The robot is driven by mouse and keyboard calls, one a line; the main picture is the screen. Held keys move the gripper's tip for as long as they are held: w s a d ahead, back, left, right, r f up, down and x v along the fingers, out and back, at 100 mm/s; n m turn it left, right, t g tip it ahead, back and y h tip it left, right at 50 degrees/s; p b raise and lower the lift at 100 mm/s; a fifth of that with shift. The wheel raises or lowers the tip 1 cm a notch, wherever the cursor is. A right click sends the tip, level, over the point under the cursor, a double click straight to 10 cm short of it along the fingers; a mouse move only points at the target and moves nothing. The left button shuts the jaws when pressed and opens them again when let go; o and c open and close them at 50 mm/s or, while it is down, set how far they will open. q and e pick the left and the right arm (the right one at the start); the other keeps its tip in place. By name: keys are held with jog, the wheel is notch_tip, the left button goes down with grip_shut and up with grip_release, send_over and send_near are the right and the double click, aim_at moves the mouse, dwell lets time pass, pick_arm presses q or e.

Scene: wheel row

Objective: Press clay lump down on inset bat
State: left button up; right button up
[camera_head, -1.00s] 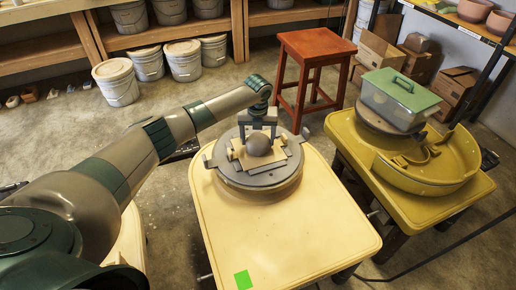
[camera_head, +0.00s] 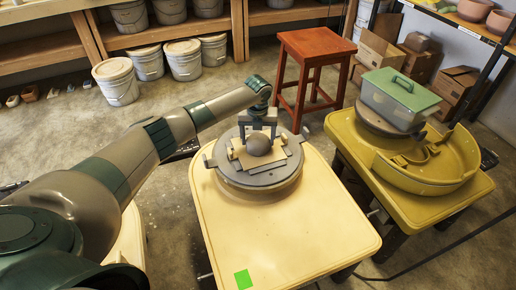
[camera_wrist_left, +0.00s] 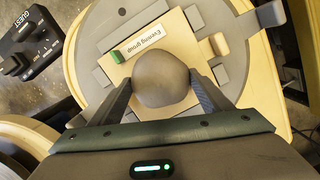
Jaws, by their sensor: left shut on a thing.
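The grey-brown round clay lump (camera_head: 258,144) sits over the middle of the square, light-coloured inset bat (camera_head: 241,158) on the grey wheel head (camera_head: 228,172). In the left wrist view the lump (camera_wrist_left: 165,80) lies between the two fingers of my left gripper (camera_wrist_left: 163,92), which is shut on it. The bat (camera_wrist_left: 180,38) shows around the lump there, with a label reading "Evening group" and a small green piece. My left gripper (camera_head: 259,130) reaches down from behind the lump in the head view. Whether the lump's underside touches the bat is hidden. My right gripper is not in view.
A yellow wheel table (camera_head: 470,195) with a green-lidded box (camera_head: 400,98) stands right. A red stool (camera_head: 315,45) is behind.

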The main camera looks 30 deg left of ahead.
pick_arm(q)
jog(key=shift+f, duration=0.1)
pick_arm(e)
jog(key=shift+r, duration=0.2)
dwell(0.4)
pick_arm(q)
jog(key=o, duration=1.2)
jog(key=shift+f, duration=0.1)
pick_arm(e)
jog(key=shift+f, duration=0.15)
pick_arm(q)
jog(key=shift+r, duration=0.4)
jog(key=r, duration=0.5)
jog(key=s+r+p, duration=0.1)
jog(key=r, duration=0.5)
jog(key=s+d+r+p, duration=0.1)
jog(key=r, duration=0.4)
jog(key=shift+s+d+r, duration=0.1)
jog(key=shift+s+r, duration=0.05)
jog(key=shift+r, duration=0.1)
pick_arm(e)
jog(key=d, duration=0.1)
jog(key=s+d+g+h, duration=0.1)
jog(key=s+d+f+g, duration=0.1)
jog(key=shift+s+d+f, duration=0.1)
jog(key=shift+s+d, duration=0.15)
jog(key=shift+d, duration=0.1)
